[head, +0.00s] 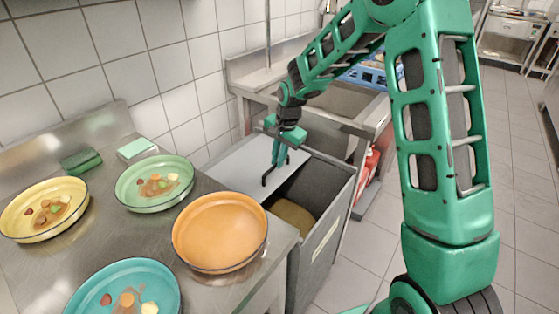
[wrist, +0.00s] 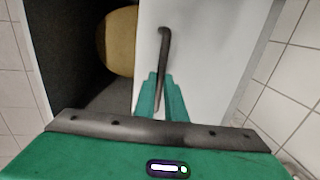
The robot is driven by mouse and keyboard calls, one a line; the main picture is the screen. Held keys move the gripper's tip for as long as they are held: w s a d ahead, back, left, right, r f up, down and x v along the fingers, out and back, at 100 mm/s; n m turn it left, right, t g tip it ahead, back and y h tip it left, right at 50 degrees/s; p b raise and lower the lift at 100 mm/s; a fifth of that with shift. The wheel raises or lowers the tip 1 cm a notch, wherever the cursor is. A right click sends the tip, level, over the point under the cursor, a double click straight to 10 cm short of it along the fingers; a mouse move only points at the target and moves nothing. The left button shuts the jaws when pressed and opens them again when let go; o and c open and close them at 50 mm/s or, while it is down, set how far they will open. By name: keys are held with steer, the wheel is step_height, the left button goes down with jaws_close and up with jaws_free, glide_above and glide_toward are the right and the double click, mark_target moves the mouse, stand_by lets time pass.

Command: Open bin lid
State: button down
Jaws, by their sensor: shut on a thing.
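The grey bin (head: 324,222) stands between the steel counter and the sink unit. Its light lid (head: 235,163) covers the left part of the opening, and the right part is open. In the wrist view the lid (wrist: 215,50) lies to the right of the dark opening. A dark bar handle (wrist: 163,45) stands at the lid's edge. My gripper (head: 279,160) is over that edge, pointing down, with its fingers (wrist: 162,95) shut on the handle. Something yellow-brown (head: 293,215) shows inside the bin.
The steel counter (head: 150,235) on the left carries an orange bowl (head: 220,232), food-filled yellow, green and teal dishes, and sponges (head: 81,161). A sink unit (head: 340,120) with a blue rack stands behind the bin. Red bottles (head: 369,165) stand beneath it. The tiled floor on the right is clear.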

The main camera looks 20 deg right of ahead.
steer(key=c, duration=1.8)
jaws_free()
steer(key=shift+w+d, duration=0.15)
steer(key=shift+d, duration=0.15)
steer(key=shift+a, duration=0.1)
steer(key=r, duration=0.3)
steer(key=s+d+r, duration=0.1)
steer(key=r, duration=0.6)
steer(key=shift+s+d+r, duration=0.15)
steer(key=shift+s+r, duration=0.1)
steer(key=shift+s, duration=0.1)
